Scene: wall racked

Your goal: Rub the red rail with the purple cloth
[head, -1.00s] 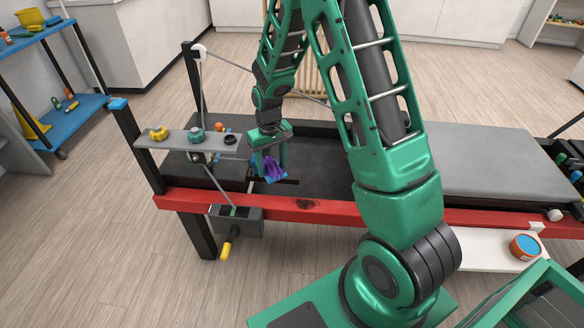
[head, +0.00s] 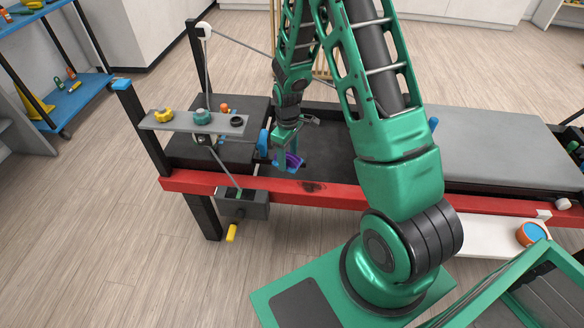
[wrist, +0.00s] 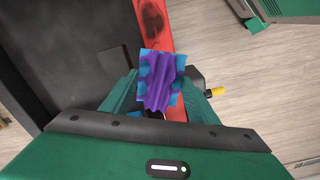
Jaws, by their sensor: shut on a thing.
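The purple cloth (head: 291,160), with blue edges, is held between the fingers of my gripper (head: 287,152). In the wrist view the bunched cloth (wrist: 158,82) sticks out from between the green fingers (wrist: 160,92). The red rail (head: 400,197) runs along the front of the black and grey bench. It bears a dark smudge (head: 312,187), just right of and below the cloth in the head view. In the wrist view the rail (wrist: 153,30) runs up behind the cloth, with the smudge at the top. The cloth looks just behind the rail; I cannot tell whether they touch.
A grey shelf (head: 175,122) with several knobs stands left of my gripper. A blue block (head: 263,142) is close beside it. A grey box (head: 243,204) with a yellow handle (head: 232,232) hangs below the rail. An orange tub (head: 530,234) sits on a white ledge at right.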

